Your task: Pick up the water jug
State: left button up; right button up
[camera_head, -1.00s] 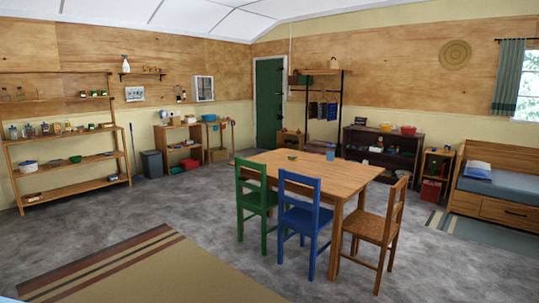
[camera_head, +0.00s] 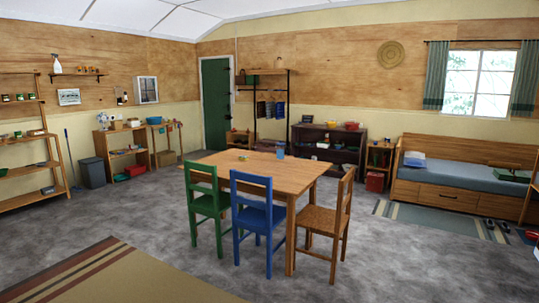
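A small blue vessel (camera_head: 281,151) stands upright near the far edge of the wooden table (camera_head: 250,177). It may be the water jug, but it is too small to tell a handle or spout. A small yellowish and green item (camera_head: 243,156) lies on the table to its left. Neither of my grippers is in view.
A green chair (camera_head: 207,204), a blue chair (camera_head: 258,215) and a brown chair (camera_head: 327,221) stand around the table's near and right sides. A striped rug (camera_head: 120,280) lies at front left. Grey floor is clear left of the table. A bed (camera_head: 460,184) stands at right.

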aim_at(281, 149)
jog(key=i+l+z, duration=0.3)
jog(key=i, duration=0.2)
jog(key=i+l+z, duration=0.15)
jog(key=i+z, duration=0.15)
jog(key=i, duration=0.2)
jog(key=i+z, duration=0.3)
jog(key=i, duration=1.65)
jog(key=i+z, duration=0.3)
jog(key=i, duration=1.1)
jog(key=i+l+u, duration=0.2)
jog(key=i, duration=1.2)
jog(key=i+l+u, duration=0.15)
jog(key=i+u, duration=0.2)
jog(key=i, duration=1)
jog(key=i+u, duration=0.45)
jog(key=i, duration=0.15)
jog(key=i+u, duration=0.45)
jog(key=i+l, duration=0.05)
jog(key=i, duration=0.05)
